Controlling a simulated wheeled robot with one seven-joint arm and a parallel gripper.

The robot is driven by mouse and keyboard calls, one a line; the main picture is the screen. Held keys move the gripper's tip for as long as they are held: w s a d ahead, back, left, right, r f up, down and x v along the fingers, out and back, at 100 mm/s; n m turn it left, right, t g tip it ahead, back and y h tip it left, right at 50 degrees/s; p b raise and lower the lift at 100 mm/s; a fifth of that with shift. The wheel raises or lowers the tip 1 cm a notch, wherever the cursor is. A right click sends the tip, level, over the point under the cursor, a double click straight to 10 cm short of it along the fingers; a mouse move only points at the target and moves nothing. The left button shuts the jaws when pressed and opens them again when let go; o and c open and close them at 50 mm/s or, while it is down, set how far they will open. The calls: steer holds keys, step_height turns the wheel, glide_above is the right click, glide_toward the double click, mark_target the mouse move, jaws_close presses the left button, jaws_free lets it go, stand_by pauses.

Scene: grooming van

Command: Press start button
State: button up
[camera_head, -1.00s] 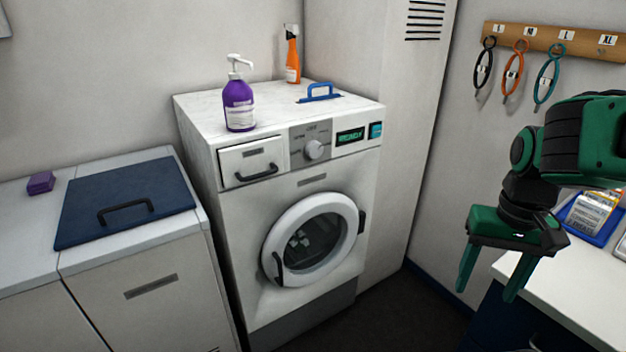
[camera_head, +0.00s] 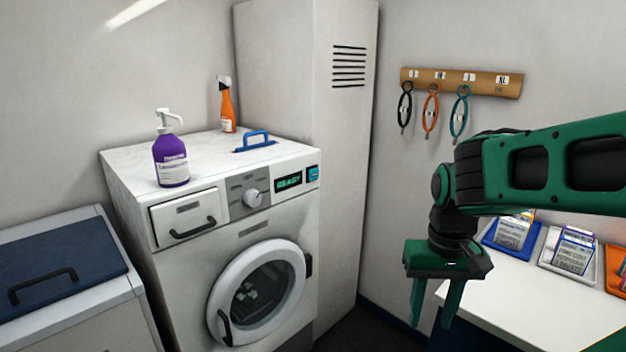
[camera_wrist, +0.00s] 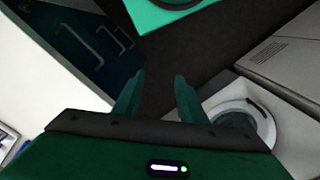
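The start button, a teal square (camera_head: 313,173), sits at the right end of the washing machine's front panel. It is right of the display (camera_head: 289,182), which reads READY, and the dial (camera_head: 252,198). The white washing machine (camera_head: 170,252) has its round door (camera_head: 257,291) closed. My gripper (camera_head: 432,309) hangs to the right of the machine, lower than the button and well apart from it. Its green fingers point down and are spread with nothing between them. In the wrist view my gripper (camera_wrist: 157,88) also shows apart fingers above dark floor.
A purple pump bottle (camera_head: 171,160), an orange spray bottle (camera_head: 228,110) and a blue handled item (camera_head: 255,142) stand on the machine. A white counter (camera_head: 520,306) with trays (camera_head: 572,252) lies at right. Loops (camera_head: 431,112) hang on a wall rack.

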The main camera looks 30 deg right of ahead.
jaws_close()
stand_by(1.4)
